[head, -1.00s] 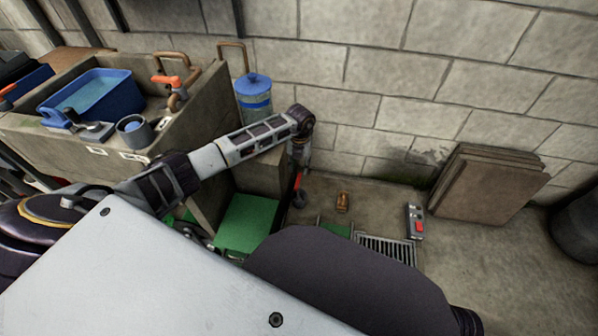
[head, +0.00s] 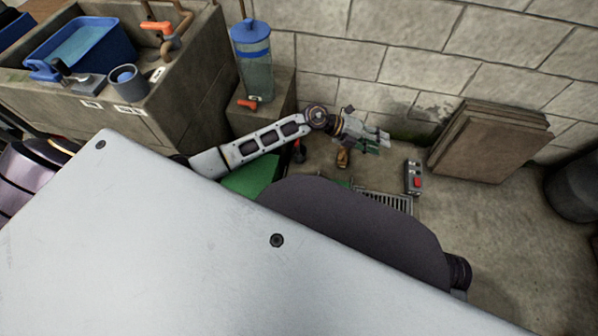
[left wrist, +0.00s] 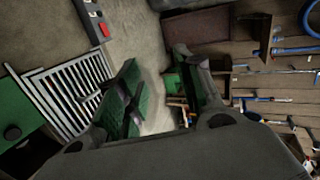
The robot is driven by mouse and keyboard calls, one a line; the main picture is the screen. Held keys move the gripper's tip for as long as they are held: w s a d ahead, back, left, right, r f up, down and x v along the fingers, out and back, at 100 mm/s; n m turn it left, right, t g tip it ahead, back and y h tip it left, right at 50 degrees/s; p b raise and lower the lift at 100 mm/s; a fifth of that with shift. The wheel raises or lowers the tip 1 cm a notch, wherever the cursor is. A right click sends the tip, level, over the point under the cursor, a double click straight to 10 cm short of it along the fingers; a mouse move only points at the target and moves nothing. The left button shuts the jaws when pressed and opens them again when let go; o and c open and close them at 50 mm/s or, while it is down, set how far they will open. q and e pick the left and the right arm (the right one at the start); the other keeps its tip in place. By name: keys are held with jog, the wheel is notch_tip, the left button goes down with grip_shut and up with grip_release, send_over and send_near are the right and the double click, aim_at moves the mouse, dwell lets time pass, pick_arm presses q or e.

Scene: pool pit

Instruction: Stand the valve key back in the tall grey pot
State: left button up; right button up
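My left gripper (head: 378,141) reaches out in the head view above the floor near the wall. It points right, with its fingers apart. In the left wrist view, its two green-padded fingers (left wrist: 155,66) stand apart with nothing between them. I cannot make out the valve key for certain in either view. A small grey pot (head: 128,84) stands on the sink ledge, and a large dark grey round container (head: 574,190) stands at the right edge; I cannot tell whether either is the tall grey pot. My right gripper is not in view.
A floor grate (head: 390,202), a grey box with a red button (head: 414,178) and a small brass item (head: 343,158) lie below the gripper. Brown boards (head: 490,142) lean on the wall. A blue-lidded container (head: 252,65) stands beside the concrete sink (head: 195,85).

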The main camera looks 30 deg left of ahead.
pick_arm(q)
notch_tip(320, 180, up, 9)
jog(key=n+t+h, duration=0.1)
jog(key=n+t, duration=0.8)
jog(key=a+f+n+t+y, duration=0.2)
jog(key=a+n+t+y, duration=0.1)
jog(key=a+n+y, duration=0.8)
jog(key=s+a+f+n+g+y, duration=0.2)
jog(key=s+a+f+n+g, duration=0.3)
jog(key=s+f+n, duration=0.35)
jog(key=s+f+g+h, duration=0.1)
jog(key=s+f+g, duration=0.2)
jog(key=s, duration=0.5)
jog(key=s+d+f+g+h, duration=0.1)
jog(key=s+f+g, duration=0.2)
jog(key=s, duration=0.5)
jog(key=shift+s+d+n+g, duration=0.15)
jog(key=shift+s+n+g, duration=0.2)
jog(key=shift+g, duration=0.15)
jog(key=shift+w+f, duration=0.1)
